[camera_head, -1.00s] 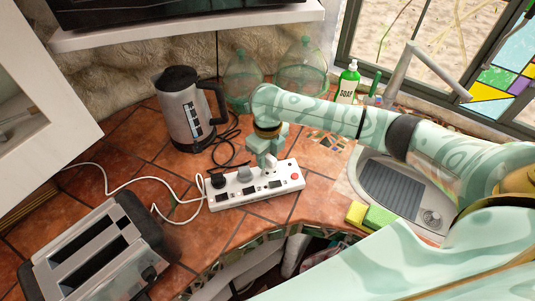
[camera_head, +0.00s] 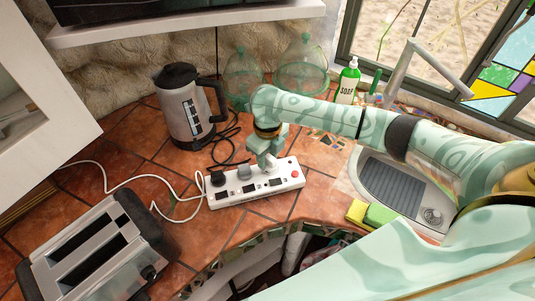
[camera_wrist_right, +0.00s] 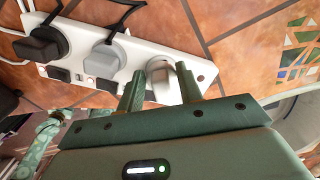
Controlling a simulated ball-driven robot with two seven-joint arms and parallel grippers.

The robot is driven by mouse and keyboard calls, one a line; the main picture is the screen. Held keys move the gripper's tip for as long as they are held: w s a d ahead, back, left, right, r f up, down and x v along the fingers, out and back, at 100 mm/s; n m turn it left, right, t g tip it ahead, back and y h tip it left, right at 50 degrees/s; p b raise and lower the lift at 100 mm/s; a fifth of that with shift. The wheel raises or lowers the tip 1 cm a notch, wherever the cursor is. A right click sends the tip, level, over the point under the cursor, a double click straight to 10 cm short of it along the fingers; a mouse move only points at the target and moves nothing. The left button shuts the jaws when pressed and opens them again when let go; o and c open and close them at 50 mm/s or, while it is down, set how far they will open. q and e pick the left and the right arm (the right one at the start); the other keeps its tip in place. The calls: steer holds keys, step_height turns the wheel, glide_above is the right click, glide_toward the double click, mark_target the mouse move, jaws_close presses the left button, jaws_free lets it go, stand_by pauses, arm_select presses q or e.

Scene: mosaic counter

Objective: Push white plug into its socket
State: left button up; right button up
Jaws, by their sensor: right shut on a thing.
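The white power strip (camera_head: 228,198) lies on the tiled counter, with a black plug (camera_head: 217,180) and a grey plug (camera_head: 245,173) in its left sockets. My right gripper (camera_head: 268,161) is over the strip's right part, pointing down. In the right wrist view, its two green fingers (camera_wrist_right: 160,92) are shut on the white plug (camera_wrist_right: 164,82), one on each side. The plug stands against the strip's face (camera_wrist_right: 142,52) near its end. I cannot tell whether its pins are fully in, as the fingers and plug body hide the contact. My left gripper is not in view.
A kettle (camera_head: 187,112) with a dark cord stands behind the strip. A toaster (camera_head: 97,252) is at front left, its white cable across the counter. Sponges (camera_head: 371,214) and the sink (camera_head: 408,188) are to the right. The counter's front edge is close below the strip.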

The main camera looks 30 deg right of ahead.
mark_target(268, 156)
steer(key=shift+f, duration=0.55)
steer(key=o, duration=1)
steer(key=shift+r, duration=0.15)
step_height(268, 156, up, 16)
steer(key=p, duration=0.4)
